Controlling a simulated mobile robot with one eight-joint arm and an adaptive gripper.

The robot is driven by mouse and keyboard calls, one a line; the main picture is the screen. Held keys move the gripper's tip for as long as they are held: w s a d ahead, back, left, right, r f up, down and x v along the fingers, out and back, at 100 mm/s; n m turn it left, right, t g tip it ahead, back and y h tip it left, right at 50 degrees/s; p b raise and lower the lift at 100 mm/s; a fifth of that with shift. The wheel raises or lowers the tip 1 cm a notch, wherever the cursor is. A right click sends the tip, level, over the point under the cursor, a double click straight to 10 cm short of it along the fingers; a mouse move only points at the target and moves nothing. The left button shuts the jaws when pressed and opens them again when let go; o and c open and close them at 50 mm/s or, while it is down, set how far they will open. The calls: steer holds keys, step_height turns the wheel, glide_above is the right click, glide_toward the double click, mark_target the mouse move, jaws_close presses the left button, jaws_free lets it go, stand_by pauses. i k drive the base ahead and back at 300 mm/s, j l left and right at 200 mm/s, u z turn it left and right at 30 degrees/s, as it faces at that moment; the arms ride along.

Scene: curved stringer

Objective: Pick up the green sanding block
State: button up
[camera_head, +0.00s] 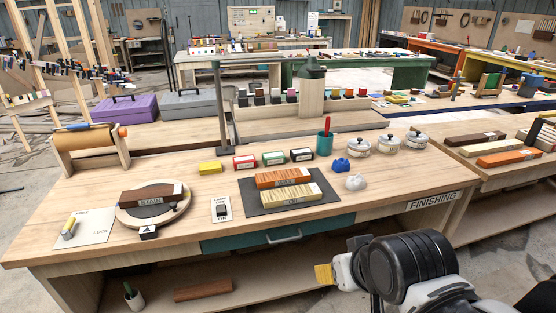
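A small green block (273,158) with a pale label lies on the finishing workbench, in a row with several similar small blocks. A red block (244,162) is to its left and a dark block (301,154) to its right. My gripper (334,273) is at the bottom of the view, in front of the bench's front edge, well apart from the green block. A small yellow piece shows at its tip; I cannot tell if it is held or lies beyond. The fingers are mostly hidden by my wrist.
A yellow block (210,168) ends the row at left. In front of the row, orange and tan blocks lie on a dark mat (264,207). A thin grey post (221,105) rises behind the yellow block.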

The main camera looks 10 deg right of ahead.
mark_target(270, 159)
steer(key=i+l+u, duration=0.25)
steer(key=i+l, duration=0.3)
steer(key=i, duration=0.35)
steer(key=i+l+u, duration=0.25)
steer(key=i+l, duration=0.4)
steer(key=i, duration=0.15)
